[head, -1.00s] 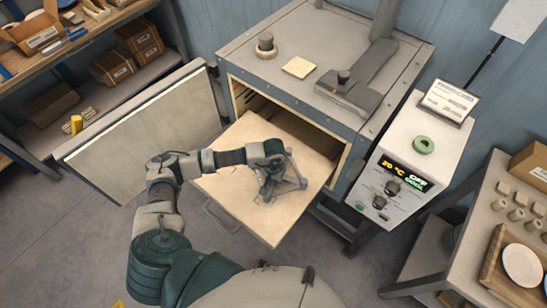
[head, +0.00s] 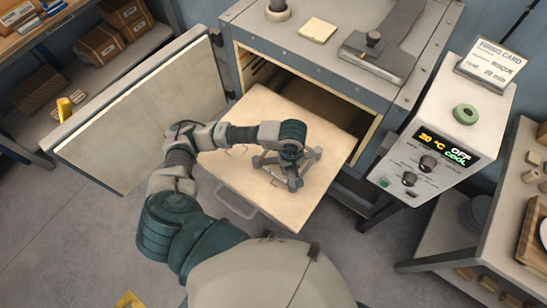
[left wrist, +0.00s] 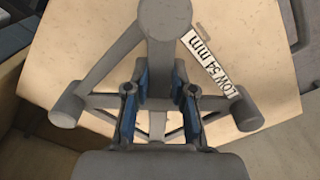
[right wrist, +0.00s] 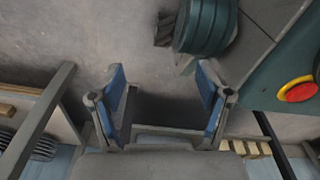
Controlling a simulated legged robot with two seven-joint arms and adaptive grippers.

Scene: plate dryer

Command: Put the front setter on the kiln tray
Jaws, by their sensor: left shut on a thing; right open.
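The setter, a grey three-armed frame (head: 307,157), is at the middle of the pulled-out kiln tray (head: 235,185), a pale square board with a handle. I cannot tell whether the setter touches the tray. My right gripper (right wrist: 160,78) is open and empty, over the floor, and shows only in the right wrist view.
The kiln (head: 300,55) stands behind the tray, its door (head: 140,120) swung open to the left. A control box (head: 440,130) reads 20 °C, OFF, COOL. A shelf (head: 85,75) with boxes is at far left, a side table (head: 500,240) at right.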

